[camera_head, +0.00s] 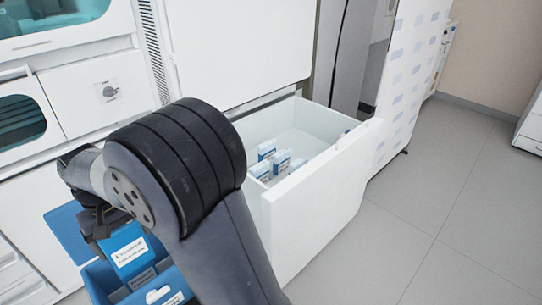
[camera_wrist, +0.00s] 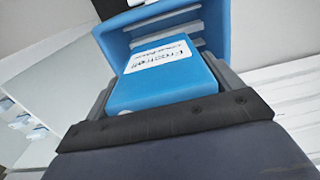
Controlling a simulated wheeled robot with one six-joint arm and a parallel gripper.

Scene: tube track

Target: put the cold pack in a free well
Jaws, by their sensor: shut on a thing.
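The cold pack (camera_head: 127,252) is a blue block with a white printed label. My gripper (camera_head: 103,225) is shut on it and holds it upright above the open blue box at the lower left. In the wrist view the cold pack (camera_wrist: 165,82) sits between the two dark jaws. The blue box (camera_head: 98,284) shows its rim and pale pieces inside. In the wrist view the blue box (camera_wrist: 222,32) lies just beyond the pack, with pale dividers or slots. Which wells are free cannot be told, as the pack and my arm hide much of the inside.
A white drawer (camera_head: 322,200) stands pulled out at the centre, with several small blue-and-white cartons (camera_head: 281,162) in it. A blue panel (camera_head: 68,232), perhaps the box's lid, is left of the box. White cabinets stand behind. The grey floor (camera_head: 445,220) at right is clear.

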